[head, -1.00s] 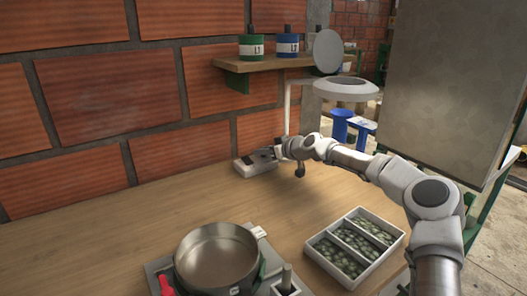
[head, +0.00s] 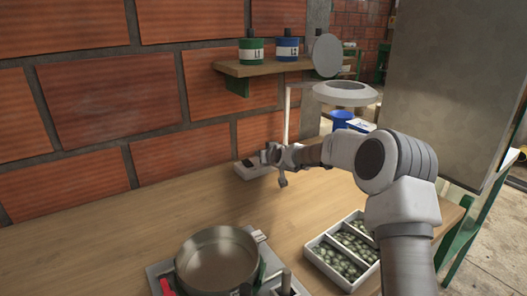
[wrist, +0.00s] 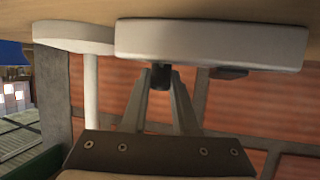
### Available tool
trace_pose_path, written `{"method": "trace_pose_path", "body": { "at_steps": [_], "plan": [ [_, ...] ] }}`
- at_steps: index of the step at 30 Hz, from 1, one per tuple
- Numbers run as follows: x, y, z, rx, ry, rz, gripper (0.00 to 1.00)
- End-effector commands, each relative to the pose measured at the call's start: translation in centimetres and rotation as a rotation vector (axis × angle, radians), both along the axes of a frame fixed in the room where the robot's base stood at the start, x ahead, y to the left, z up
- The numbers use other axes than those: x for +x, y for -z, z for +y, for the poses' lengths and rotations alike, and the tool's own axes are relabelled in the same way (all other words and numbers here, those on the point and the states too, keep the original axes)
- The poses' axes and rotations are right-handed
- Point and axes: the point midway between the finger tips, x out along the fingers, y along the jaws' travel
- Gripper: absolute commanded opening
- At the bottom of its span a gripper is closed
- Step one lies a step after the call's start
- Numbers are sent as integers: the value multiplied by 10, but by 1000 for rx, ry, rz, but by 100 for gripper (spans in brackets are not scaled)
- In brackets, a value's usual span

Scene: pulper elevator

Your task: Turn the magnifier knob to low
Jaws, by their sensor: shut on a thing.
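The magnifier has a white ring head (head: 345,93) with a raised round lid (head: 328,56) on a thin white post (head: 294,112). Its low white control box (head: 246,173) sits on the table by the wall. In the wrist view, which is upside down, the box (wrist: 210,43) spans the top, with a small dark knob (wrist: 161,76) on its face. My gripper (wrist: 161,72) is shut on this knob; the fingertips partly hide it. In the head view my gripper (head: 266,157) is at the right end of the box. The knob's setting marks cannot be read.
A shelf (head: 270,67) above holds a green can (head: 251,51) and a blue can (head: 287,50). A metal pan (head: 217,262) and a divided bean tray (head: 345,250) stand at the front. A grey panel (head: 440,85) rises at right. The left table is clear.

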Motion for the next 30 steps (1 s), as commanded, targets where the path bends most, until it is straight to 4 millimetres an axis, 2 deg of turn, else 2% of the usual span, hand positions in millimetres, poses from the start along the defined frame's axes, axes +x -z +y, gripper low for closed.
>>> {"method": "trace_pose_path", "body": {
  "at_steps": [12,30],
  "plan": [
    [-1,-7,3,-4,194,0,0],
    [0,-3,1,-2,413,1,0]
  ]
}}
